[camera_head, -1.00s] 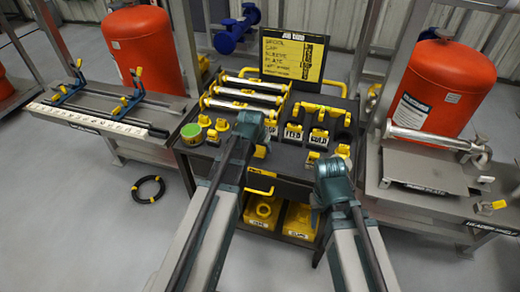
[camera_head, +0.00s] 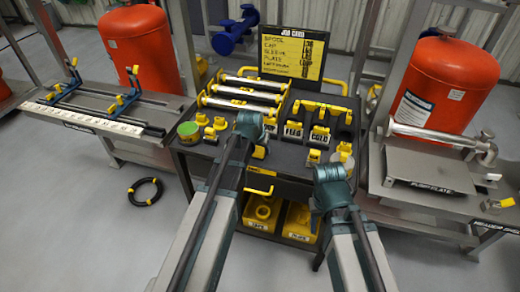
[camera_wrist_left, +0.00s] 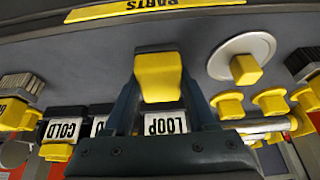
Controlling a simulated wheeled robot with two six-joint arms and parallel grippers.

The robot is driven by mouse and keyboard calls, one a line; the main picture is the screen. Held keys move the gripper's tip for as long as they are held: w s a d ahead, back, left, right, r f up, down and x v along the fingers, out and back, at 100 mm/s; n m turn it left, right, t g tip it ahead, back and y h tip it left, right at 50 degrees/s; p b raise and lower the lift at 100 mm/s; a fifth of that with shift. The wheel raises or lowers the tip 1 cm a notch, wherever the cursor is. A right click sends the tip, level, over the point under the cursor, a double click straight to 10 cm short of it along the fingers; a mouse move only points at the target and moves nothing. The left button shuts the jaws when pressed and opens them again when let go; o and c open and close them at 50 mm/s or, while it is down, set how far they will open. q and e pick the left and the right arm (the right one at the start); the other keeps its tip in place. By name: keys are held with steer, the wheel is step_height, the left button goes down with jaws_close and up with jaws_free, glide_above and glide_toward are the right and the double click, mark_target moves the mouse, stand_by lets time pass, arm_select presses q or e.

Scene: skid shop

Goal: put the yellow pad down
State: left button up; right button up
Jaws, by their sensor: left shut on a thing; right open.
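A yellow pad (camera_wrist_left: 158,75) is between the two dark fingers of my left gripper (camera_wrist_left: 160,90) in the left wrist view, and the gripper is shut on it. The pad is over the dark cart top, near the front "PARTS" label (camera_wrist_left: 150,8). I cannot tell whether it touches the surface. In the head view my left gripper (camera_head: 249,128) is over the middle of the cart; its wrist hides the fingers. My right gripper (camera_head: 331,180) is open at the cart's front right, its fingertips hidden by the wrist.
A pale disc (camera_wrist_left: 242,57) with a yellow block is beside the held pad. Bare dark top lies around the pad.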

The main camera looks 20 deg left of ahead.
arm_select(q)
steer(key=o, duration=0.8)
steer(key=shift+s+f, duration=0.1)
steer(key=o, duration=0.4)
steer(key=shift+d, duration=0.1)
steer(key=shift+d+r+p, duration=0.1)
steer(key=shift+r+p, duration=0.35)
steer(key=shift+p, duration=0.1)
steer(key=p+v, duration=1.1)
steer(key=v, duration=0.1)
steer(key=s+d+f+m+g, duration=0.1)
steer(key=s+d+g, duration=0.1)
steer(key=s+d, duration=0.4)
steer(key=s+d+f+m+g+y, duration=0.1)
steer(key=s+d+m+g, duration=0.1)
steer(key=s+d, duration=0.5)
steer(key=s+g, duration=0.1)
steer(key=s, duration=0.4)
steer(key=shift+s+f+y+b, duration=0.2)
steer(key=shift+s+y+b, duration=0.1)
steer(key=shift+s, duration=0.1)
